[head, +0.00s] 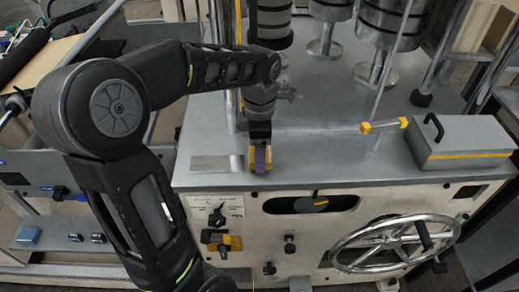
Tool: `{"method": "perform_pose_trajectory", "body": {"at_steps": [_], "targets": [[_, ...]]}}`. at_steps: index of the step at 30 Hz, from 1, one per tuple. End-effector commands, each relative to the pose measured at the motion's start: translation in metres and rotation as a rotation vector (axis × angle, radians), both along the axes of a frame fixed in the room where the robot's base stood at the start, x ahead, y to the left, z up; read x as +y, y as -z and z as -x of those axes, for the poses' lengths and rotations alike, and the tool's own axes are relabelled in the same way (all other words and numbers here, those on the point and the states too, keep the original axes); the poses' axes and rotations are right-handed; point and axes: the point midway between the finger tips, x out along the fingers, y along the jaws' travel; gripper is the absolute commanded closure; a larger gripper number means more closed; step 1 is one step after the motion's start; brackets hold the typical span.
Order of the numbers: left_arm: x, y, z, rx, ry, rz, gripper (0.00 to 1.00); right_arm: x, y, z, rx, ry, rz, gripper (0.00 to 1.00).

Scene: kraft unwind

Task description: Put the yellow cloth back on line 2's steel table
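My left arm reaches in from the left, and its gripper (259,138) points down over the front of a grey steel-topped table (330,150). Directly below the gripper is a small yellow thing (253,167) with a purple band, at the table's front edge. I cannot tell for sure that it is the yellow cloth. The gripper meets or overlaps its top; the fingertips are too small and hidden to show whether they are shut on it. My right gripper is not in view.
A grey box with a black handle (458,145) stands at the table's right. A yellow-ended bar (383,125) lies near it. A flat pale plate (215,164) lies left of the gripper. Metal posts and rollers rise behind. A handwheel (395,243) is on the front panel.

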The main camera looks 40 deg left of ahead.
Motion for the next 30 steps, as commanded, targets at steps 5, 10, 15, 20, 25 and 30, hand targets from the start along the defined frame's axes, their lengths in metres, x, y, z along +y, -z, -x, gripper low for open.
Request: {"method": "perform_pose_trajectory", "body": {"at_steps": [5, 10, 15, 20, 25, 30], "targets": [[0.003, 0.008, -0.003, 0.000, 0.000, 0.000, 0.68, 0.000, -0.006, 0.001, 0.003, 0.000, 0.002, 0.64], [0.003, 0.008, -0.003, 0.000, 0.000, 0.000, 0.68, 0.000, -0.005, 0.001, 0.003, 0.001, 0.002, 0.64], [0.003, 0.012, -0.003, -0.001, 0.000, -0.001, 0.34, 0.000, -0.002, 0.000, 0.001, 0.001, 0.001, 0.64], [0.003, 0.011, -0.003, 0.000, 0.000, 0.000, 0.21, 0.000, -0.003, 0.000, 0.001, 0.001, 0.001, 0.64], [0.003, 0.011, -0.003, 0.000, 0.000, 0.000, 0.14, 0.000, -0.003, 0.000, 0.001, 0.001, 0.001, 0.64], [0.003, 0.010, -0.003, 0.000, 0.000, 0.000, 0.14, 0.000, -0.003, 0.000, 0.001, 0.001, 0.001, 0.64]]}}
